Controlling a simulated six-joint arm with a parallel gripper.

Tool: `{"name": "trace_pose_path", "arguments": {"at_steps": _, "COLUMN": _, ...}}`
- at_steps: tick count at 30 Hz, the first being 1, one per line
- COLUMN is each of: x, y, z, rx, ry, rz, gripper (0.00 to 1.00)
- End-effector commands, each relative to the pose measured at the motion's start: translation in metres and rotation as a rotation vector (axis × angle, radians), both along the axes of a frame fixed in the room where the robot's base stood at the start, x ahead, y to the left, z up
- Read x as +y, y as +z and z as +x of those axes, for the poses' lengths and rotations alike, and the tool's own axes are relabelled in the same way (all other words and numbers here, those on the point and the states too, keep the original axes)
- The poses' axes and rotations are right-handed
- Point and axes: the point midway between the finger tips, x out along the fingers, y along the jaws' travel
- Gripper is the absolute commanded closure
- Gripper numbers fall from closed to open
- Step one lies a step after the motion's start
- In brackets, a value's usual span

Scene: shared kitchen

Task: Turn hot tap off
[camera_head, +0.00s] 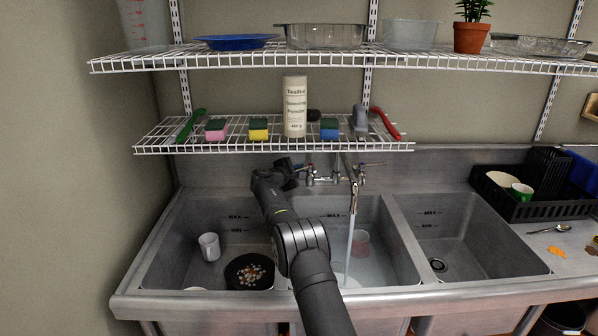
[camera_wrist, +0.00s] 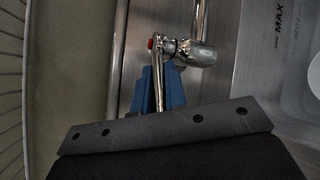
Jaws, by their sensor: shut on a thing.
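The chrome double tap (camera_head: 335,180) is mounted on the steel wall behind the middle basin. Water (camera_head: 350,238) runs from its spout (camera_head: 353,190) into that basin. My gripper (camera_head: 299,166) is at the tap's left side in the head view. In the wrist view, my gripper's blue fingers (camera_wrist: 158,88) are shut on the hot tap lever (camera_wrist: 160,95). A red mark (camera_wrist: 150,43) shows at the lever's far end, next to the chrome valve body (camera_wrist: 197,54). In the head view, my arm hides most of this lever.
The left basin holds a white mug (camera_head: 209,246) and a dark pan (camera_head: 249,271) with bits in it. A wire shelf (camera_head: 270,146) with sponges and a powder can (camera_head: 294,106) hangs above. The right basin (camera_head: 455,235) looks empty.

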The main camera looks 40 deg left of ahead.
Motion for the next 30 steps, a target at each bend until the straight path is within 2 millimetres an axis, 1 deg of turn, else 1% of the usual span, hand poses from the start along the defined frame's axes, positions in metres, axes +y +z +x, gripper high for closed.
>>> {"name": "trace_pose_path", "arguments": {"at_steps": 2, "x": -0.001, "y": 0.002, "z": 0.001, "rx": -0.002, "ry": -0.002, "rz": 0.002, "gripper": 1.0}}
{"name": "trace_pose_path", "arguments": {"at_steps": 3, "x": -0.001, "y": 0.002, "z": 0.001, "rx": -0.002, "ry": -0.002, "rz": 0.002, "gripper": 0.82}}
{"name": "trace_pose_path", "arguments": {"at_steps": 5, "x": -0.001, "y": 0.001, "z": 0.001, "rx": -0.002, "ry": -0.001, "rz": 0.001, "gripper": 0.7}}
{"name": "trace_pose_path", "arguments": {"at_steps": 6, "x": 0.0, "y": 0.001, "z": 0.001, "rx": 0.0, "ry": -0.001, "rz": 0.001, "gripper": 0.66}}
{"name": "trace_pose_path", "arguments": {"at_steps": 14, "x": 0.0, "y": 0.0, "z": 0.0, "rx": 0.0, "ry": 0.0, "rz": 0.001, "gripper": 0.66}}
{"name": "trace_pose_path", "arguments": {"at_steps": 19, "x": -0.001, "y": 0.003, "z": -0.007, "rx": 0.001, "ry": 0.0, "rz": 0.002, "gripper": 0.66}}
{"name": "trace_pose_path", "arguments": {"at_steps": 25, "x": -0.004, "y": 0.008, "z": -0.03, "rx": 0.001, "ry": 0.001, "rz": 0.0, "gripper": 0.66}}
{"name": "trace_pose_path", "arguments": {"at_steps": 30, "x": -0.009, "y": 0.014, "z": -0.059, "rx": 0.0, "ry": 0.002, "rz": 0.0, "gripper": 0.66}}
